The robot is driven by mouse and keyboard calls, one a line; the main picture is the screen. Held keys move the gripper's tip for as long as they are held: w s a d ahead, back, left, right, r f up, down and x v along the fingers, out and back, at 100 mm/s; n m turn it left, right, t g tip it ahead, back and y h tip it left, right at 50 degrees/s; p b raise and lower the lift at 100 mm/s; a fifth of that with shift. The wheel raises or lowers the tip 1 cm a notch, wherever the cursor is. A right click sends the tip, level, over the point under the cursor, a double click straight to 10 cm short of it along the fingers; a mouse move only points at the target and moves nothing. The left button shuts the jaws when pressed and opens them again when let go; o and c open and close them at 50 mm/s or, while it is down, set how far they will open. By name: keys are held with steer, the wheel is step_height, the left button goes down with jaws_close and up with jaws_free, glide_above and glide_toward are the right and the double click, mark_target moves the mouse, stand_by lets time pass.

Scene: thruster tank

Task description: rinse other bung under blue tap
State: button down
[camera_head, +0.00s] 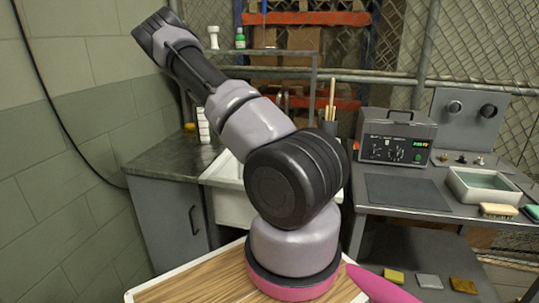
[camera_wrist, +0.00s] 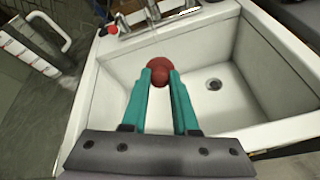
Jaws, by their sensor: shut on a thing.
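In the wrist view my gripper (camera_wrist: 160,78) has teal fingers shut on a rounded dark-red bung (camera_wrist: 158,65). It holds the bung over the white sink (camera_wrist: 110,100), near the back wall below the tap fittings. A metal tap (camera_wrist: 122,26) stands on the sink's back rim, left of the bung, with a red knob beside it. No blue marking is clear on the taps. In the head view the sink (camera_head: 232,204) is partly hidden behind my arm, and my gripper and the bung are out of sight.
The sink's drain (camera_wrist: 213,84) lies right of the bung. A white handled container (camera_wrist: 28,45) stands left of the sink. In the head view, a grey instrument box (camera_head: 397,137) and a water-filled tray (camera_head: 484,188) stand on the right bench. A block wall is at left.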

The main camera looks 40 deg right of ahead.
steer(key=r+x, duration=0.1)
steer(key=x, duration=0.8)
steer(key=shift+w+d+r, duration=0.3)
steer(key=shift+w+d, duration=0.05)
steer(key=shift+d, duration=0.2)
steer(key=shift+s, duration=0.1)
stand_by(4.6)
steer(key=a+f+v, duration=0.1)
steer(key=f+v, duration=0.1)
steer(key=v, duration=1.2)
steer(key=shift+s+f, duration=0.3)
steer(key=shift+a, duration=0.1)
